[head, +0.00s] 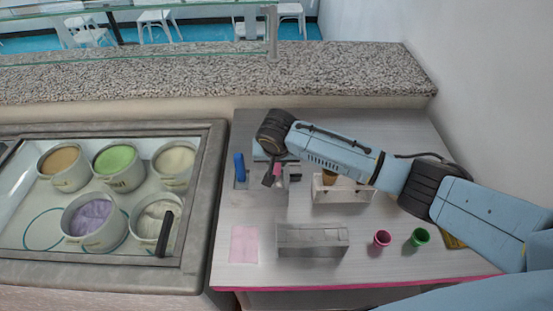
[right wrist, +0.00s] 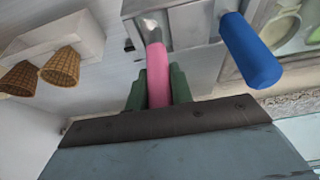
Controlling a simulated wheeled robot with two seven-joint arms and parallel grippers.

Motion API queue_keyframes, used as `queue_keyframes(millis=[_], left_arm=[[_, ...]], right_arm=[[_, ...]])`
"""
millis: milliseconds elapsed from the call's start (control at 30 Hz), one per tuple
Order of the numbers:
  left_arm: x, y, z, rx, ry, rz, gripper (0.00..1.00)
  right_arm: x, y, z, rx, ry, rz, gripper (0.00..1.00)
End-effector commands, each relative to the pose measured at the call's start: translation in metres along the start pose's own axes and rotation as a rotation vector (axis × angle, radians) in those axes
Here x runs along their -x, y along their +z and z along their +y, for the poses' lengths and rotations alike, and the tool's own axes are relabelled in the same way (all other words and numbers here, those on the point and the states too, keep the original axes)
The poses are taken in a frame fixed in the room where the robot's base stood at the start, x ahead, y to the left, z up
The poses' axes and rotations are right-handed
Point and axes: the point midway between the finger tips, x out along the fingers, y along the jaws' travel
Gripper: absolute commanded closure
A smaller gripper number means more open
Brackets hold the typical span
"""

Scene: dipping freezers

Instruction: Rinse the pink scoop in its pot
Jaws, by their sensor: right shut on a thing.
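The pink scoop (right wrist: 157,72) shows in the right wrist view as a pink handle with a grey metal neck above it. My right gripper (right wrist: 156,92) is shut on this handle, a dark green finger on each side. In the head view the pink handle (head: 277,169) shows just below the end of my right arm, over the back left of the counter. The scoop's far end is hidden or too small to tell. A small pink pot (head: 382,238) stands at the front right of the counter, well apart from the scoop. My left gripper is not in view.
A blue handle (head: 239,167) stands left of the pink one, beside a grey metal container (right wrist: 190,18). A white cone holder (head: 343,193), grey box (head: 312,239), pink mat (head: 244,244) and green pot (head: 419,238) share the counter. The ice cream freezer (head: 216,200) is left.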

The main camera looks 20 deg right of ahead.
Motion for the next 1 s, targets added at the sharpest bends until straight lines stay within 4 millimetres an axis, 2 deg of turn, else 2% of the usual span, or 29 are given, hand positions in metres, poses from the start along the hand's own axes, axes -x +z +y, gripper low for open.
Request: queue_keyframes(millis=[133,267,533,800,1000], left_arm=[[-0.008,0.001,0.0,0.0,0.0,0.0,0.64],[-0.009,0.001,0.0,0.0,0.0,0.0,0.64],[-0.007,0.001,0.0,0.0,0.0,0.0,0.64],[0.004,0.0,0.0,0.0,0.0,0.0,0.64],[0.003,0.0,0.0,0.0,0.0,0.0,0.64]], right_arm=[[-0.015,0.007,-0.001,0.001,-0.001,-0.002,1.0],[-0.019,0.009,0.0,0.001,0.0,0.0,1.0],[-0.017,0.007,0.0,0.001,-0.001,0.001,1.0],[0.004,-0.002,0.0,0.0,-0.001,0.001,1.0],[0.004,-0.001,0.0,0.0,0.0,0.0,1.0]])
